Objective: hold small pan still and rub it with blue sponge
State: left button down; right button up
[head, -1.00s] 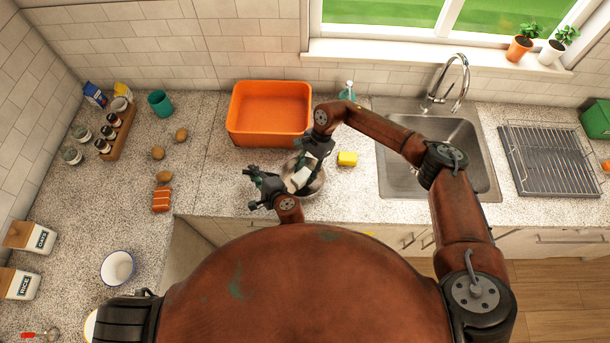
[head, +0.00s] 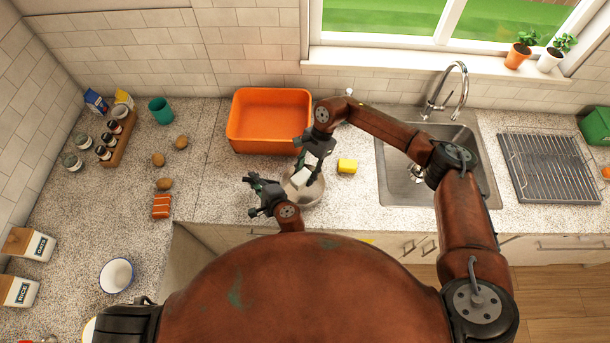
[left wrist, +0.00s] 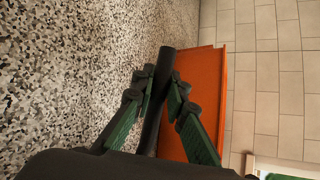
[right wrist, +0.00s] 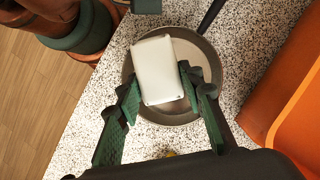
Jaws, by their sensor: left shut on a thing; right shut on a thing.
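The small pan (head: 313,197) is a grey round pan on the counter near its front edge. Its bowl shows in the right wrist view (right wrist: 207,52). My left gripper (head: 256,187) is shut on the pan's black handle (left wrist: 166,80), left of the bowl. My right gripper (right wrist: 160,82) comes from above and is shut on a pale, whitish block (right wrist: 160,68), seemingly the sponge. No blue face of it shows. The block is over the pan's inside; whether it presses on the bottom I cannot tell. The block also shows in the head view (head: 301,177).
An orange basin (head: 240,140) stands behind the pan. A yellow sponge (head: 347,166) lies to the right, before the sink (head: 405,193).

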jog(key=shift+r, duration=2.55)
pick_arm(q)
jog(key=c, duration=1.8)
grip_release()
jog(key=shift+c, duration=0.2)
jog(key=shift+d, duration=0.1)
jog(key=v, duration=1.2)
